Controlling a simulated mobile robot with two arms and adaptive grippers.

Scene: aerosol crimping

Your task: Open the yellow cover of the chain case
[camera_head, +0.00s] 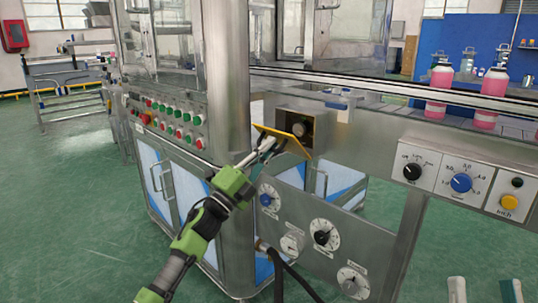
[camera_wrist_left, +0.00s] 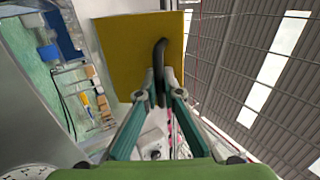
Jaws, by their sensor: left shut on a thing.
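The chain case (camera_head: 322,133) is a small metal box on the front of the machine. Its yellow cover (camera_head: 292,142) stands tilted outward, apart from the upper part of the case front, and a dark round part (camera_head: 300,128) shows inside. In the left wrist view the yellow cover (camera_wrist_left: 125,50) fills the upper middle, with a dark curved handle (camera_wrist_left: 159,60) on it. My left gripper (camera_head: 267,144) is at the cover; its fingers (camera_wrist_left: 159,92) are shut on the handle.
A panel with red and green buttons (camera_head: 168,124) is left of my gripper. Gauges and knobs (camera_head: 325,236) sit below the case, with a black hose (camera_head: 285,270). Pink bottles (camera_head: 440,85) stand on the conveyor at right. Green floor is open at left.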

